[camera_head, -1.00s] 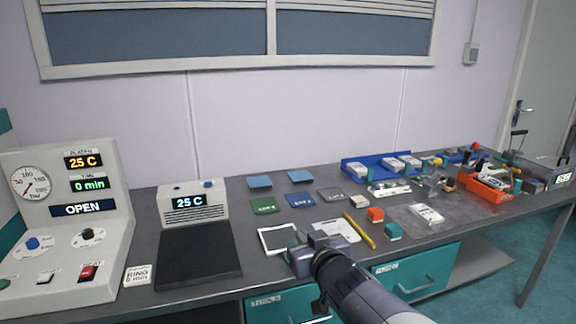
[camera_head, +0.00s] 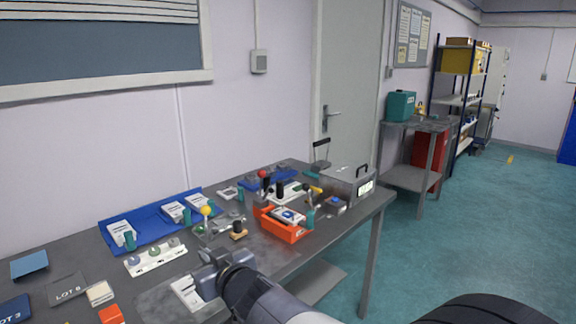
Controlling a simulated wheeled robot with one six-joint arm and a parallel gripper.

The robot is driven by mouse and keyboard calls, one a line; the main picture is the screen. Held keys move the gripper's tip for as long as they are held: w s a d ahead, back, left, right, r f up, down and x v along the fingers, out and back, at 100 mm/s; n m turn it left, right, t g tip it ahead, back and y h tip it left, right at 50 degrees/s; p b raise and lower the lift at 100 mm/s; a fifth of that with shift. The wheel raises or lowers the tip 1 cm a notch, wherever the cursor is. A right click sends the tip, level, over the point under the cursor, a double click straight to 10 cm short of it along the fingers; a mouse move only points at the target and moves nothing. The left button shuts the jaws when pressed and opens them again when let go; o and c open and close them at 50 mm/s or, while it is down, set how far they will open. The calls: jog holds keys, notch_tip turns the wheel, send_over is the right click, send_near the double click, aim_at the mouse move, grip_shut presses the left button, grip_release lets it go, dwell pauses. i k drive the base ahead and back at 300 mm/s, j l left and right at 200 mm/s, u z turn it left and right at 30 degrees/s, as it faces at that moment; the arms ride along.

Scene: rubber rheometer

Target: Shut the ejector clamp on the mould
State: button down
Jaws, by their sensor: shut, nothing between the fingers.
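My gripper (camera_head: 207,268) is at the lower middle of the head view, over the grey bench (camera_head: 170,284). It is shut with nothing seen in it. Beyond it stands a small metal fixture with a yellow-knobbed lever (camera_head: 206,211), its lever upright. Farther back, a red-knobbed lever (camera_head: 262,174) and a black handle (camera_head: 280,189) stand up near a white plate (camera_head: 291,197). Which of these is the ejector clamp, and where the mould sits, I cannot tell at this size. My gripper is apart from all of them.
An orange bin (camera_head: 283,229) with parts stands right of the fixture. A blue tray (camera_head: 148,235) holds white packs at the left. A white strip with round pieces (camera_head: 155,257) lies nearer. A grey box (camera_head: 350,185) stands at the bench's right end. Open floor lies right.

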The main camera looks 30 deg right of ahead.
aim_at(261, 174)
jog(key=i+l, duration=0.2)
jog(key=l, duration=0.2)
jog(key=i+l, duration=0.2)
jog(key=l, duration=0.15)
jog(key=i+l+z, duration=0.1)
jog(key=l, duration=0.3)
jog(key=i+l, duration=0.3)
